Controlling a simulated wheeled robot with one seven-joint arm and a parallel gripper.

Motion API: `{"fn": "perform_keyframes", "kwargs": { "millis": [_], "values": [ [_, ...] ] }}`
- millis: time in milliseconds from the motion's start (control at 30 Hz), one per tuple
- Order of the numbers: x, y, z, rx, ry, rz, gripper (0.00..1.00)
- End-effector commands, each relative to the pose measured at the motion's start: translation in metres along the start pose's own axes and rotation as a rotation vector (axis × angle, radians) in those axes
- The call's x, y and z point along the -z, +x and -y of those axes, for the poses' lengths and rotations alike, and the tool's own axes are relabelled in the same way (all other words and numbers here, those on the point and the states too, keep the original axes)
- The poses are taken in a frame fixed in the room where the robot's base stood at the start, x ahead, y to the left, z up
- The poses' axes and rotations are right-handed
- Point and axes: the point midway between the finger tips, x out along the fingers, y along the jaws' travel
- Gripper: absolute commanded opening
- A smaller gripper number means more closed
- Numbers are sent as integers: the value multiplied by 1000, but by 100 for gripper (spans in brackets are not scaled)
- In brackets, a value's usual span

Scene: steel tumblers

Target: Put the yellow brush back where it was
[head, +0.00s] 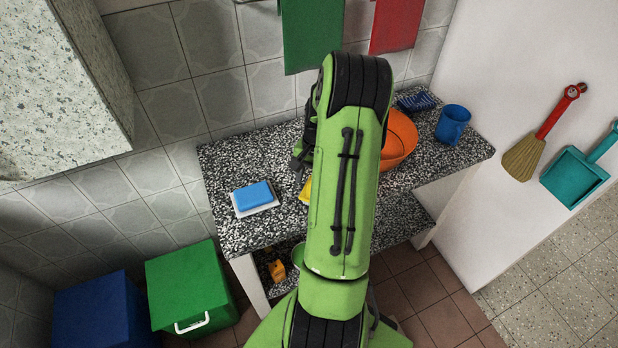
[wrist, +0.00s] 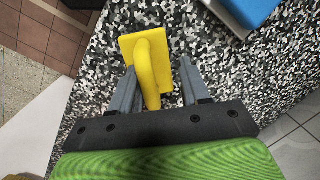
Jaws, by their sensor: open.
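The yellow brush (wrist: 146,62) lies on the speckled countertop (wrist: 85,90) in the wrist view, with a flat rectangular block and a curved handle. The fingers of my gripper (wrist: 157,72) are open, one on each side of the handle; the near part of the handle lies between them. I cannot tell whether either finger touches it. In the head view only a small yellow patch of the brush (head: 305,192) shows beside my green arm, which hides the rest. My gripper (head: 301,157) is mostly hidden behind the arm there.
A blue sponge (head: 253,195) sits on a white dish (head: 264,208) to the left. An orange basin (head: 400,140), a dark blue brush (head: 416,101) and a blue cup (head: 453,124) stand to the right. Green and red cloths hang above. A green bin (head: 187,287) stands on the floor.

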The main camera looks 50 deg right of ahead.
Motion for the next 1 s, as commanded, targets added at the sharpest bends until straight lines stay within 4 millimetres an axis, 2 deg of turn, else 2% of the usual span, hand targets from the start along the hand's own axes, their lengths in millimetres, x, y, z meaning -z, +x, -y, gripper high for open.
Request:
{"fn": "perform_keyframes", "kwargs": {
  "millis": [200, 400, 500, 733, 767, 867, 967, 1000],
  "values": [
    [1, -63, 1, 3, 0, -8, 46],
    [1, -105, 1, 3, 0, -6, 46],
    [0, -113, 0, 2, 0, -5, 46],
    [-4, -118, 5, -1, -20, -11, 46],
    [-10, -122, 11, -4, -43, -20, 46],
    [-48, -149, 40, -22, -191, -75, 46],
    [-112, -181, 69, -34, -408, -156, 46],
    [-140, -192, 75, -33, -498, -190, 46]
  ]
}}
